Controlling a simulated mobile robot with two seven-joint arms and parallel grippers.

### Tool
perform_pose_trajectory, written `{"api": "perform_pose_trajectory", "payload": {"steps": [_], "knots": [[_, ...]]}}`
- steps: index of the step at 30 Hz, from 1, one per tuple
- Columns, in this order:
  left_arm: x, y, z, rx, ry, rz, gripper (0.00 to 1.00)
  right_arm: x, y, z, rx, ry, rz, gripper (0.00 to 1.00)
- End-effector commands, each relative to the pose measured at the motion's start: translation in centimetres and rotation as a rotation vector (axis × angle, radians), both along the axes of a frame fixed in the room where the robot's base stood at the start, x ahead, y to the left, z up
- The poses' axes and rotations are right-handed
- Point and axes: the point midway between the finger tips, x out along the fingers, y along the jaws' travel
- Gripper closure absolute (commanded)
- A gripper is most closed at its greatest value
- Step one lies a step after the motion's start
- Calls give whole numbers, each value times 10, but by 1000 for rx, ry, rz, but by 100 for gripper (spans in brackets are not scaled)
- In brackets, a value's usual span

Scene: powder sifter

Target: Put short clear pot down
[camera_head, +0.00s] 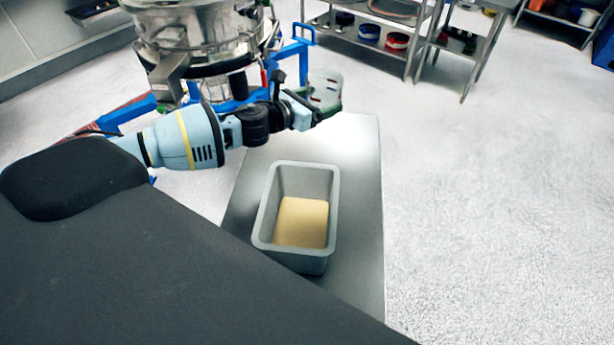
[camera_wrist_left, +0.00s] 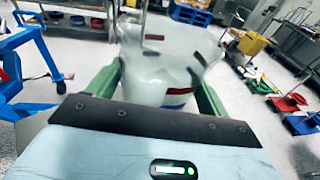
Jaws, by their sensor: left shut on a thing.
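The short clear pot (camera_wrist_left: 165,58) is a see-through vessel with dark and red marks, between the green fingers of my left gripper (camera_wrist_left: 160,88) in the left wrist view. My left gripper is shut on it. In the head view the pot (camera_head: 327,90) shows partly behind the left gripper (camera_head: 312,112), above the far end of a metal table (camera_head: 355,200). Whether the pot touches the table cannot be told. My right gripper is not in view.
A grey bin (camera_head: 262,215) with yellowish powder (camera_head: 302,222) stands on the metal table. The steel sifter (camera_head: 200,35) with a blue frame (camera_head: 303,50) stands behind my left arm. Shelves (camera_head: 385,45) stand at the back. The table's far end looks bare.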

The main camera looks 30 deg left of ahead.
Motion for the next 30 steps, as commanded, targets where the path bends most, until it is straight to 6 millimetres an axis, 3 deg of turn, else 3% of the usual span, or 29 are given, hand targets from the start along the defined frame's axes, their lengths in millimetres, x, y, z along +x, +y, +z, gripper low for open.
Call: {"api": "perform_pose_trajectory", "payload": {"steps": [7, 18, 26, 30], "knots": [[4, -3, -2, 0, 0, -3, 53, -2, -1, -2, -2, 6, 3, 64], [2, -3, -62, -3, 8, -2, 53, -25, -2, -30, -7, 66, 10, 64], [3, -3, -63, -1, -1, -3, 53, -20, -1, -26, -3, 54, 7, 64], [3, -3, -77, -2, 4, -1, 53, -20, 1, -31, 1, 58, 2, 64]]}}
